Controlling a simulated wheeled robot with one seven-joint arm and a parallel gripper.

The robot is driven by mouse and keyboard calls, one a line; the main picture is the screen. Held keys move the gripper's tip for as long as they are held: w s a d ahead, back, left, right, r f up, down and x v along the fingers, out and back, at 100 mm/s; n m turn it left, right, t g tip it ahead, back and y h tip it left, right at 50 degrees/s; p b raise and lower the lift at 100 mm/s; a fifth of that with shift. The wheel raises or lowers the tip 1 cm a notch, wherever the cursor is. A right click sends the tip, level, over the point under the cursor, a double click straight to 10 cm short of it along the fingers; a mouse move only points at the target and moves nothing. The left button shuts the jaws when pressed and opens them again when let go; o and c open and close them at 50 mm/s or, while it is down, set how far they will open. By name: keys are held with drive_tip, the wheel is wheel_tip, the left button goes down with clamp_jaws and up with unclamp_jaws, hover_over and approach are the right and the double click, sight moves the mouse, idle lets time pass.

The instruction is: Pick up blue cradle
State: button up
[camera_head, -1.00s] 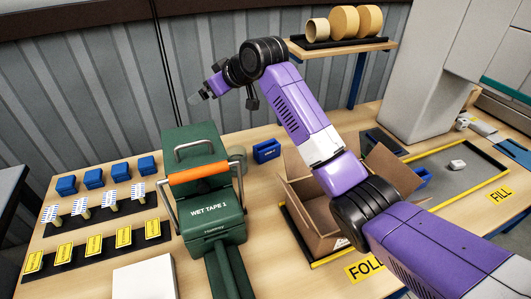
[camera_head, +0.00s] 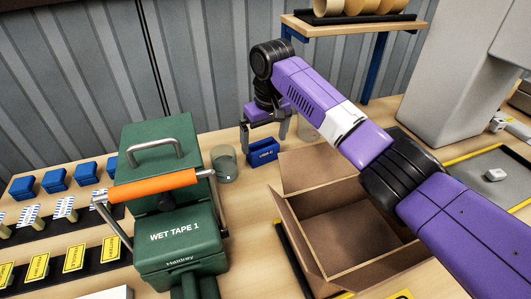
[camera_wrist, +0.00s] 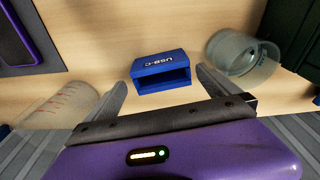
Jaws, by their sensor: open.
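The blue cradle (camera_head: 263,151), labelled USB-C, stands on the wooden bench between the green tape machine and the open carton. In the wrist view the cradle (camera_wrist: 160,60) lies centred between my fingers, its hollow side facing my gripper. My gripper (camera_head: 264,137) points down, open and empty, with one finger on each side of the cradle. In the wrist view my gripper (camera_wrist: 160,78) shows gaps beside the cradle. I cannot tell whether the fingertips touch the bench.
A clear jar (camera_head: 224,164) stands close left of the cradle, and a clear beaker (camera_head: 308,129) close right. The green tape machine (camera_head: 170,235) is front left. The open carton (camera_head: 318,168) is front right. Several blue blocks (camera_head: 54,180) line the left.

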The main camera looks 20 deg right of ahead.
sight(263, 149)
drive_tip(key=f, duration=0.4)
drive_tip(key=shift+w+a+f, duration=0.15)
drive_tip(key=shift+w+f, duration=0.05)
drive_tip(key=shift+w, duration=0.2)
drive_tip(key=c, duration=1.3)
drive_tip(key=shift+r, duration=0.1)
drive_tip(key=shift+c, duration=0.2)
